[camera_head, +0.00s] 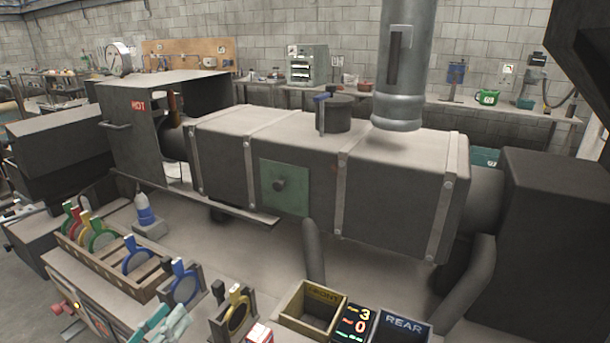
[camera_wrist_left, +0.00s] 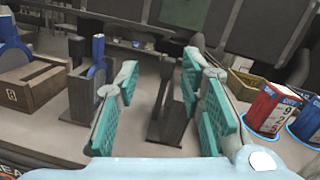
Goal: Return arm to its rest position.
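My left gripper (camera_head: 163,328) shows at the bottom edge of the head view, over the front of the bench, with teal finger pads. In the left wrist view the gripper (camera_wrist_left: 160,100) has its fingers wide apart, with nothing held between them. A dark stand (camera_wrist_left: 168,118) shows beyond, in the gap between the fingers; I cannot tell whether anything touches it. A stand with a blue ring (camera_head: 183,286) is close behind the gripper in the head view, and a stand with a yellow ring (camera_head: 236,314) is to its right. My right gripper is in neither view.
A wooden rack (camera_head: 112,262) with coloured rings is at the left. A large dark boiler-like machine (camera_head: 300,170) fills the middle.

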